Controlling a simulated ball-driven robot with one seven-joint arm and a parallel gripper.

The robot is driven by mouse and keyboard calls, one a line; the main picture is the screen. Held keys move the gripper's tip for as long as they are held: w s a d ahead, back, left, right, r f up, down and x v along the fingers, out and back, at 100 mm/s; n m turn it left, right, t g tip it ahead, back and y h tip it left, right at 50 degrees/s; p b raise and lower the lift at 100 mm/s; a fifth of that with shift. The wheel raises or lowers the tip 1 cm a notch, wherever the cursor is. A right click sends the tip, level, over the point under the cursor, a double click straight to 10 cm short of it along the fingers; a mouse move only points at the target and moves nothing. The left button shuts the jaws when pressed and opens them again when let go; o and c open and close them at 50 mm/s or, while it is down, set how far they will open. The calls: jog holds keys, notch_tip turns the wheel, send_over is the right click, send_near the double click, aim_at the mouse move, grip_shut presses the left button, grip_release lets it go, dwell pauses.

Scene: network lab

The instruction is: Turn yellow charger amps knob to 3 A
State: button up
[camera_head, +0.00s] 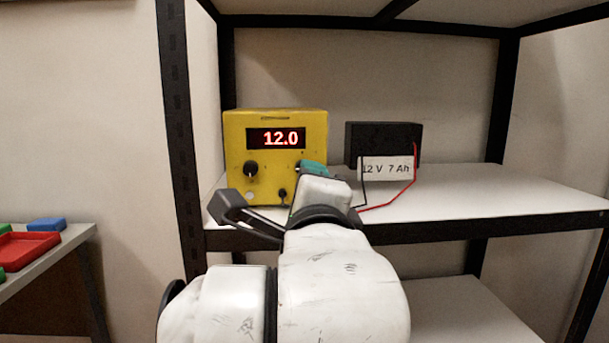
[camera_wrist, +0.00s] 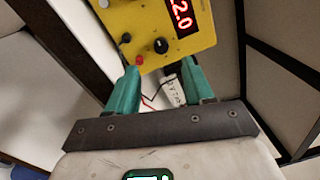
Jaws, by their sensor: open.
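The yellow charger (camera_head: 236,130) stands on the shelf with its red display (camera_head: 276,138) reading 12.0. A black knob (camera_head: 251,168) with a light mark sits on the left of its front. A second black knob is at the right, largely hidden in the head view, but clear in the wrist view (camera_wrist: 161,46). Knob labels and scale are too small to read. My gripper (camera_wrist: 159,68) is open, its teal fingers pointing at the charger's right side. The right knob lies just beyond and between the fingertips in the wrist view, with no visible contact.
A black battery (camera_head: 383,137) labelled 12 V 7 Ah stands right of the charger, with red and black wires (camera_head: 413,185). A dark shelf post (camera_head: 176,120) rises at left. White shelf (camera_head: 480,190) is clear at right. A red tray (camera_head: 25,248) lies on a side table.

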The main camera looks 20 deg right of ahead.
jog(key=v, duration=0.3)
jog(key=shift+s+a+f, duration=0.1)
jog(key=shift+s, duration=0.15)
